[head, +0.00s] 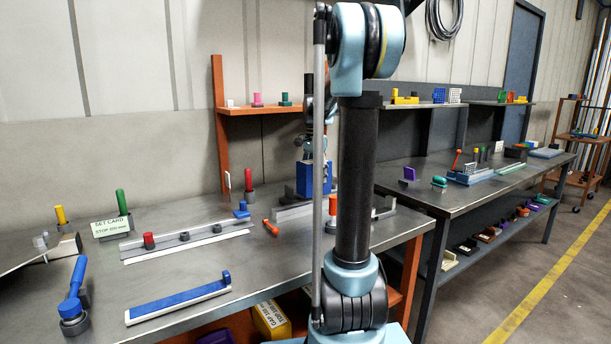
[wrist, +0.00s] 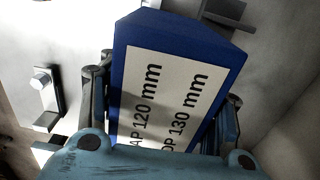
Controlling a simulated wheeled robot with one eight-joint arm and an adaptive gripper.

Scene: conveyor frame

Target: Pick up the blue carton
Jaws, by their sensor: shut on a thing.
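The blue carton (head: 304,180) is upright above the back part of the left workbench, partly hidden by my arm in the head view. In the wrist view the carton (wrist: 222,48) fills the middle, with a white label reading in part "120 mm" and "130 mm". My gripper (head: 311,152) is over the carton's top. In the wrist view its dark fingers are on both sides of the carton, shut on it. I cannot tell whether the carton's underside touches anything.
An orange-handled item (head: 271,227) lies near the carton. An orange shelf (head: 262,110) stands behind. A second bench (head: 425,193) is at right.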

